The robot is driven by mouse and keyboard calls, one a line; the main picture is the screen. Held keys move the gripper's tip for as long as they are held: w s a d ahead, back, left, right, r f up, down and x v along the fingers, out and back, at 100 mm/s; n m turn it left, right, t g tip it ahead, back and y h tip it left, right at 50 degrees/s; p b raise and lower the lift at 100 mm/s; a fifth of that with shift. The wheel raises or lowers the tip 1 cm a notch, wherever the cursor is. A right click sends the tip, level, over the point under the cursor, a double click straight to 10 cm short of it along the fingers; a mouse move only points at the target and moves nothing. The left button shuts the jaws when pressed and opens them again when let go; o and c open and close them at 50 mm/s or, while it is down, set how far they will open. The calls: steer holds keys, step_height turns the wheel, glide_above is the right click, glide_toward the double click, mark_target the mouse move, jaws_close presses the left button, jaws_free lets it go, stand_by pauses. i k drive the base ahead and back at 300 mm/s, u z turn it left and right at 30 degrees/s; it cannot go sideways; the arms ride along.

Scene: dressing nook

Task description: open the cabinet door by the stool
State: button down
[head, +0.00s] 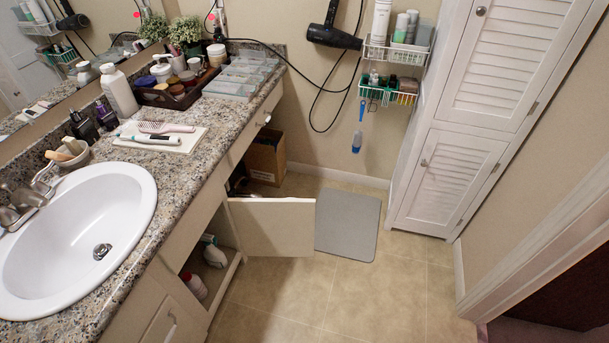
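A cream cabinet door (272,227) under the sink counter stands swung out from the vanity, and bottles (194,285) show inside the open compartment. A tall white louvered cabinet (480,120) stands at the right; its upper door (515,60) and lower door (450,180) look shut, each with a small round knob. I see no clear stool. A flat grey rounded rectangle (347,224) lies beside the open door; I cannot tell whether it is a mat or a seat top. My gripper is not in view.
A granite counter (190,200) with a white sink (75,225) runs along the left. A cardboard box (265,158) sits under its far end. Wire baskets (392,90) and a hair dryer with hanging cords are on the back wall. Tiled floor (350,290) is clear in front.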

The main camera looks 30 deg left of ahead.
mark_target(265, 226)
steer(key=u, duration=0.4)
steer(key=i, duration=1.05)
steer(key=u, duration=1.05)
steer(key=i, duration=0.5)
steer(key=u, duration=0.25)
